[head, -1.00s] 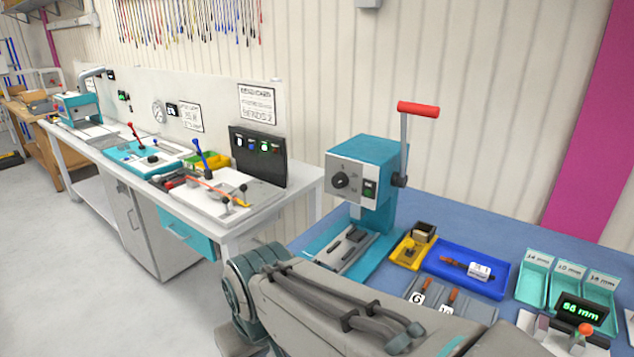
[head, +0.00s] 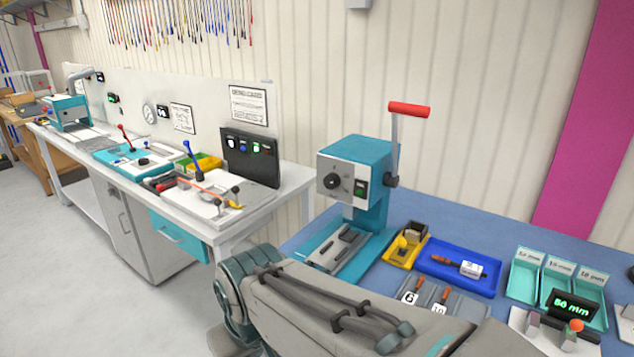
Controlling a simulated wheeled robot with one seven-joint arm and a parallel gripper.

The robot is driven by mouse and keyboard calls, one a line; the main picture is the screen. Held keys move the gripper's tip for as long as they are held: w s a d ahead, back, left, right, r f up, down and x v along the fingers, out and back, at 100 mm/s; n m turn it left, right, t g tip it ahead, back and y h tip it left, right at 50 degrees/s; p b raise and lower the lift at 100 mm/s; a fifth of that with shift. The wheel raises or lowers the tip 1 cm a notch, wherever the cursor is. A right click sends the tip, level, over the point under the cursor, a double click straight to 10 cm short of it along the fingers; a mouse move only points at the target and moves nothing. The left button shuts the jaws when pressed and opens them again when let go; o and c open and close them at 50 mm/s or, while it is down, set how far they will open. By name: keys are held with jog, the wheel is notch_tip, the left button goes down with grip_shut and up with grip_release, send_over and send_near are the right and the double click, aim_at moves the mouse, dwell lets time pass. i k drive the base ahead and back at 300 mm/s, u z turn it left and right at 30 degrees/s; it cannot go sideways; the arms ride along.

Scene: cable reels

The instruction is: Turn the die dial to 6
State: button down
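The die dial is a dark round knob (head: 332,181) on the pale front plate of the teal press (head: 358,160). The press stands on the blue bench at the centre of the head view. The numbers around the dial are too small to read, so its setting cannot be told. A dark switch box with a green part (head: 361,187) is beside the dial. The press's lever with a red handle (head: 409,109) stands upright at its right side. My arm crosses the bottom of the view, below and in front of the press. My gripper is out of view.
A grey tool holder with pieces marked 6 and 10 (head: 409,297), a yellow tray (head: 404,249) and a blue tray (head: 476,281) lie right of the press. Teal bins (head: 527,274) and a green display (head: 572,306) are farther right. A white bench (head: 296,181) stands left.

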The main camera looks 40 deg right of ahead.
aim_at(332, 180)
jog(key=z, duration=0.6)
jog(key=i, duration=0.4)
jog(key=z, duration=0.6)
